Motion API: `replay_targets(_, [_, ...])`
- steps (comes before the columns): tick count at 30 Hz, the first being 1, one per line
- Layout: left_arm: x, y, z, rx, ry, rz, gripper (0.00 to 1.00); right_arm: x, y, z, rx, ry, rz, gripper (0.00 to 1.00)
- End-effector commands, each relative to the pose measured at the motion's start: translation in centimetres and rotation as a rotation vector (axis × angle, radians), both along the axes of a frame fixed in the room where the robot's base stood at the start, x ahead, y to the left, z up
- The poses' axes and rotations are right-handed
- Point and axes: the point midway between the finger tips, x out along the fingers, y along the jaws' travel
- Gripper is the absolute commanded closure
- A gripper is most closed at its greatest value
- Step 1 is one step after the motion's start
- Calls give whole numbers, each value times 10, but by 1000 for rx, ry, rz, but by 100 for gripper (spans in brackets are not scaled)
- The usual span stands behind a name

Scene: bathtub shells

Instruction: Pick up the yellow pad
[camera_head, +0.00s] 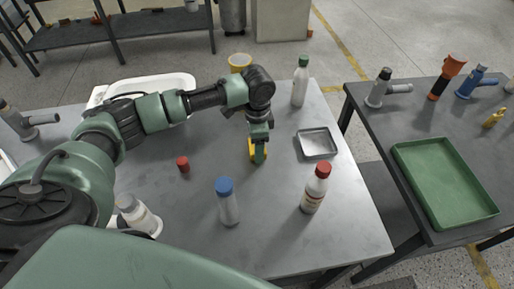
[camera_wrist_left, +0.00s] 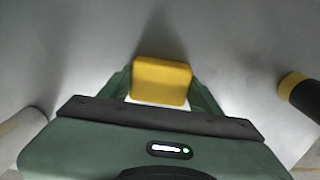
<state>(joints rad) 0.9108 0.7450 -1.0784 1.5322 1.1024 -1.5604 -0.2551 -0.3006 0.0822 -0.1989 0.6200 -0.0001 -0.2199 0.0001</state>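The yellow pad (camera_wrist_left: 161,80) sits between the two fingertips of my left gripper (camera_wrist_left: 161,88) in the left wrist view. The fingers meet its left and right edges with no clear gap. In the head view my left gripper (camera_head: 258,157) points down over the middle of the grey table, and parts of the yellow pad (camera_head: 251,148) show around its finger. The finger hides much of the pad there. I cannot tell whether the pad touches the table. My right gripper is in neither view.
A blue-capped bottle (camera_head: 228,203) and a red-capped bottle (camera_head: 314,190) stand in front of the gripper. A metal tray (camera_head: 317,144) is to the right, a small red cap (camera_head: 183,164) to the left. A second table holds a green tray (camera_head: 440,185).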

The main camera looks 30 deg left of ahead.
Motion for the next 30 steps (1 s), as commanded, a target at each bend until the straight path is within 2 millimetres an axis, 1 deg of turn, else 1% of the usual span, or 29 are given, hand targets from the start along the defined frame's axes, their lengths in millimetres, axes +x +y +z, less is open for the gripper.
replay_targets(10, [0,0,2,0,0,0,76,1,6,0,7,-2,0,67])
replay_targets(14, [1,0,11,-1,-2,1,76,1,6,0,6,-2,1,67])
replay_targets(16, [1,0,19,-1,-2,1,76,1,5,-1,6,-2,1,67])
replay_targets(20, [2,0,43,-1,-6,1,76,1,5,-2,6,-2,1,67])
replay_targets(23, [1,0,66,-1,-5,0,76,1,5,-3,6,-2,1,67])
replay_targets(30, [1,-1,129,-1,-5,0,76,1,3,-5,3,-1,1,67])
